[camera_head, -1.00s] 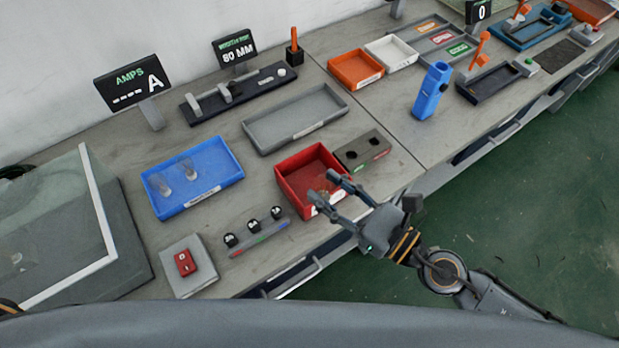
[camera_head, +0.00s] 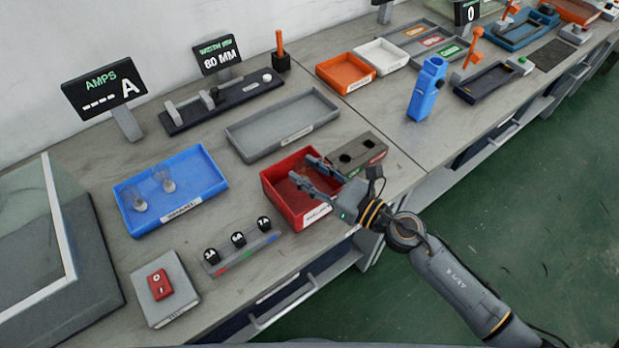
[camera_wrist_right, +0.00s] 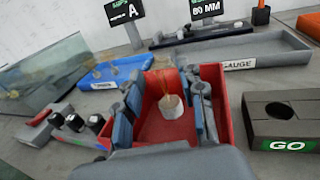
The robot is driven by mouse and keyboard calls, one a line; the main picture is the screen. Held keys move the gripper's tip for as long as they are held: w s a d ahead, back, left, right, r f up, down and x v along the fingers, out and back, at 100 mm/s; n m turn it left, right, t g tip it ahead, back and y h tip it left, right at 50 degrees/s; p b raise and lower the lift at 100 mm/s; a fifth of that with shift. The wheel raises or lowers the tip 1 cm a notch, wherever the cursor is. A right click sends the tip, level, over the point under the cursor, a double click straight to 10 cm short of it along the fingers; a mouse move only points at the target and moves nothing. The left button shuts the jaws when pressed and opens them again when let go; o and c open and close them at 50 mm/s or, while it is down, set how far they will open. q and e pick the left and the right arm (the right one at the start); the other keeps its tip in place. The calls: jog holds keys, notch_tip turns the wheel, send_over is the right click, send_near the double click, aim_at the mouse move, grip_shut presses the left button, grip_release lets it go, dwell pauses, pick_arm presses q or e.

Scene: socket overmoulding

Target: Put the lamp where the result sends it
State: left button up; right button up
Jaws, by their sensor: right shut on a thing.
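My right gripper (camera_head: 305,168) is over the red bin (camera_head: 275,197). In the right wrist view its fingers (camera_wrist_right: 168,100) are shut on a lamp (camera_wrist_right: 171,107) with a white base and clear, amber-tinted glass, above or inside the red bin (camera_wrist_right: 150,128). Whether the lamp touches the bin floor cannot be told. Two clear glass lamps (camera_head: 164,180) stand in the blue tray (camera_head: 205,160). The AMPS display (camera_head: 103,90) reads dashes and A; another display (camera_head: 217,54) reads 80 MM. My left gripper is not in view.
A dark block with two holes (camera_head: 357,153), marked GO in the wrist view, adjoins the red bin. A long grey tray (camera_head: 283,120) lies behind. A rack of black knobs (camera_head: 240,247) and a red switch box (camera_head: 163,287) stand left. Orange (camera_head: 345,72) and white (camera_head: 381,56) bins stand farther back.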

jog(key=shift+f, duration=0.1)
jog(key=shift+f, duration=0.1)
jog(key=shift+f+b, duration=0.5)
jog(key=shift+b, duration=0.05)
jog(key=o, duration=1)
jog(key=shift+r, duration=0.1)
